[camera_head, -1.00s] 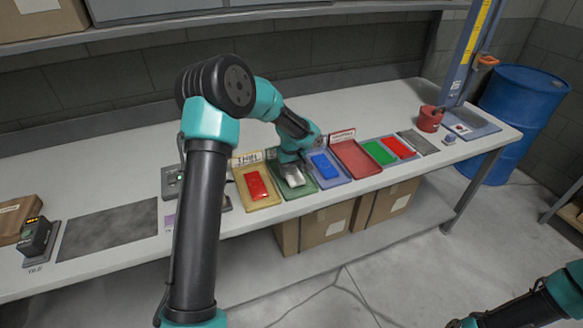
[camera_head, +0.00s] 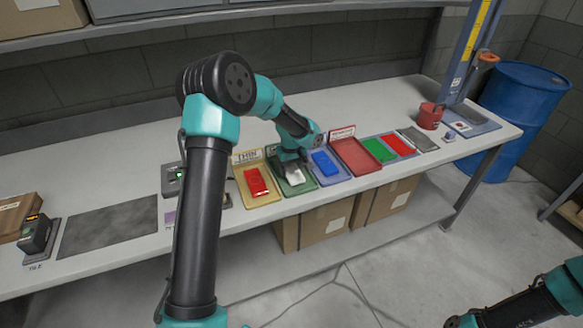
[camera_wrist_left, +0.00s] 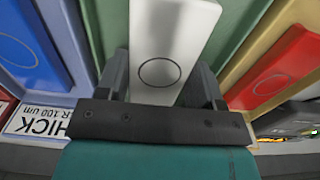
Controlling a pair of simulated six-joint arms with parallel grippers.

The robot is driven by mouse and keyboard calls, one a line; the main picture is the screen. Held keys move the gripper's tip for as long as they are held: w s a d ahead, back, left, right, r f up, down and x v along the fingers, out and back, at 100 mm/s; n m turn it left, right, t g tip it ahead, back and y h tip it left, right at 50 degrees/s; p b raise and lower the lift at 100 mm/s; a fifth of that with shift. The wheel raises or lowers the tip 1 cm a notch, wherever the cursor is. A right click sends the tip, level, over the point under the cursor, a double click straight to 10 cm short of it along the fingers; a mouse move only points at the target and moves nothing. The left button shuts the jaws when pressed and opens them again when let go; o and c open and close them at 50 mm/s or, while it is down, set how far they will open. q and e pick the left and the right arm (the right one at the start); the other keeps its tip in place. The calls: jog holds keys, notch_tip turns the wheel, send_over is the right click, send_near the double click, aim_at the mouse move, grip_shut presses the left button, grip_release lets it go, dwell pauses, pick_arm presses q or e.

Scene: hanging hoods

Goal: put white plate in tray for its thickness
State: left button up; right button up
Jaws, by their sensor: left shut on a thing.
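The white plate (camera_head: 295,175) is between the jaws of my left gripper (camera_head: 290,160), over the green tray (camera_head: 312,186). In the left wrist view the white plate (camera_wrist_left: 170,45) is a flat block with a dark circle outline, with a gripper finger along each side. The green tray's floor (camera_wrist_left: 99,35) shows around it. Whether the plate touches the floor is unclear. A label reading THICK (camera_wrist_left: 38,122) shows at the left in the wrist view, partly cut off. My right gripper is out of view; only part of its arm shows.
A yellow tray (camera_head: 240,183) with a red plate (camera_head: 256,182) is left of the green tray. A blue tray with a blue plate (camera_head: 323,163) and an empty red tray (camera_head: 357,157) are to the right. Green (camera_head: 379,150) and red (camera_head: 398,146) plates lie farther right.

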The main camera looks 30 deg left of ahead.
pick_arm(q)
jog(key=shift+f, duration=0.35)
jog(key=o, duration=1.1)
jog(key=shift+r, duration=0.1)
notch_tip(320, 180, up, 17)
jog(key=shift+r, duration=0.15)
